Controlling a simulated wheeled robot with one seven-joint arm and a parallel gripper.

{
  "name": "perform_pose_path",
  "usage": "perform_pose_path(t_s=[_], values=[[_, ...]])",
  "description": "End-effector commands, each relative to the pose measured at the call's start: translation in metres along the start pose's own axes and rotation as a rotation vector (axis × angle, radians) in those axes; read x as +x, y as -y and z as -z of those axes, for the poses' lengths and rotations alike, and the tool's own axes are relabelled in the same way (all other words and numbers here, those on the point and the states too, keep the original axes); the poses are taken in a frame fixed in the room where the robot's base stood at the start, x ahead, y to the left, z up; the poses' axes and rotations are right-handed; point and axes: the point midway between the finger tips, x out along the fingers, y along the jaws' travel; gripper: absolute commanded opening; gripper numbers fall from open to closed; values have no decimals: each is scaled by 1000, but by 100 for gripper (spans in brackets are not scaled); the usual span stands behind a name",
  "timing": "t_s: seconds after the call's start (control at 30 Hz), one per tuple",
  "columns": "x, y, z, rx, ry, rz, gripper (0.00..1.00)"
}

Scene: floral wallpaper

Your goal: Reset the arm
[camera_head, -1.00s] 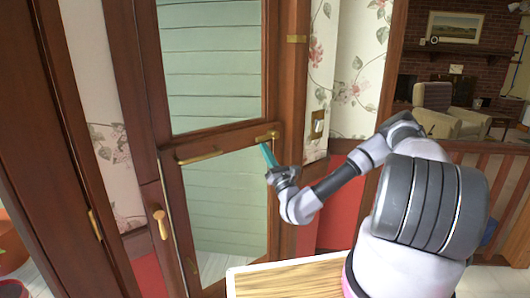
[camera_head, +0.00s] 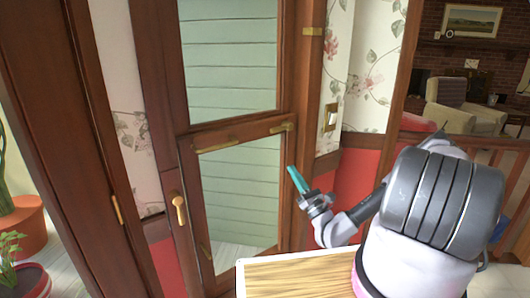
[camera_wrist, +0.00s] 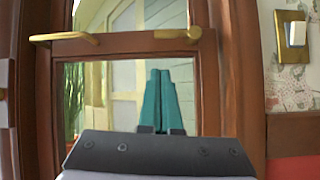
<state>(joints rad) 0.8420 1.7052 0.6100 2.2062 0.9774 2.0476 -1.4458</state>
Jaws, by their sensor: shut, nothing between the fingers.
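My gripper (camera_head: 297,179) shows in the head view in front of the right part of a glazed wooden door (camera_head: 232,134). Its teal fingers are shut together and empty, pointing up and to the left. The fingers look apart from the door. My arm is bent, with its elbow to the right of the gripper.
A wooden-topped surface (camera_head: 300,277) lies below the gripper. A light switch (camera_head: 331,117) is on the wallpapered wall to the right. A brass handle (camera_head: 179,209) is on the frame at left. Potted plants (camera_head: 20,220) stand far left. An armchair (camera_head: 465,107) is in the room behind.

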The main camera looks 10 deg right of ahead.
Motion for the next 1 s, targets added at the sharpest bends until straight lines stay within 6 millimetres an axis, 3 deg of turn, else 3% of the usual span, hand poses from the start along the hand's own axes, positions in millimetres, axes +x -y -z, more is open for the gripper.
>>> perform_pose_path(t_s=[0.27,0.6,0.8,1.0], values=[[27,-54,-53,-58,-4,-516,0],[21,-113,-109,-178,-129,-1143,0],[9,-129,-138,-309,-255,-1461,0],[-1,-133,-170,-495,-407,-1720,0]])
